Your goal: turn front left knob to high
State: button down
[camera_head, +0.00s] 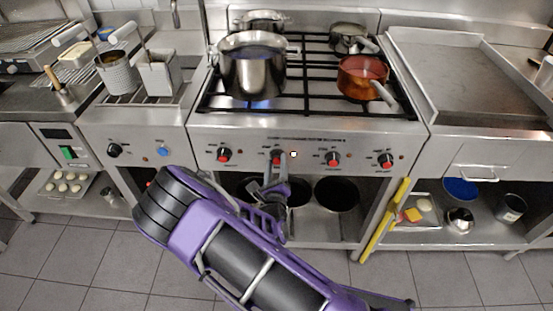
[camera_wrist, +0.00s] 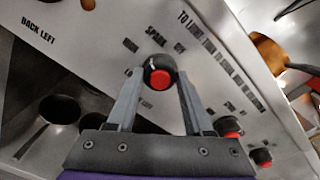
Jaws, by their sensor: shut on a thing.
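The stove front panel (camera_head: 310,142) carries a row of several red-and-black knobs. My gripper (camera_head: 276,165) is at the second knob from the left. In the wrist view my gripper (camera_wrist: 158,85) has one finger on each side of that black knob with a red centre (camera_wrist: 160,76) and is shut on it. The marking beside this knob is partly hidden by my fingers, so its setting cannot be read. The leftmost knob (camera_head: 224,155) is untouched; "BACK LEFT" is printed near it in the wrist view.
A large steel pot (camera_head: 252,70) stands on the left burners with a blue flame under it. A copper pan (camera_head: 362,76) sits at the front right, its handle over the front. Two more knobs (camera_head: 333,158) (camera_head: 386,160) are to the right. A yellow bar (camera_head: 384,220) leans below the panel.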

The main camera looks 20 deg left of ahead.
jog(key=n+p, duration=0.1)
jog(key=n, duration=0.2)
jog(key=shift+p, duration=0.35)
jog(key=shift+f+n, duration=0.1)
jog(key=shift+n, duration=0.4)
jog(key=shift+c, duration=1.4)
grip_release()
jog(key=v, duration=1.7)
jog(key=shift+s+p, duration=0.25)
jog(key=shift+p, duration=0.05)
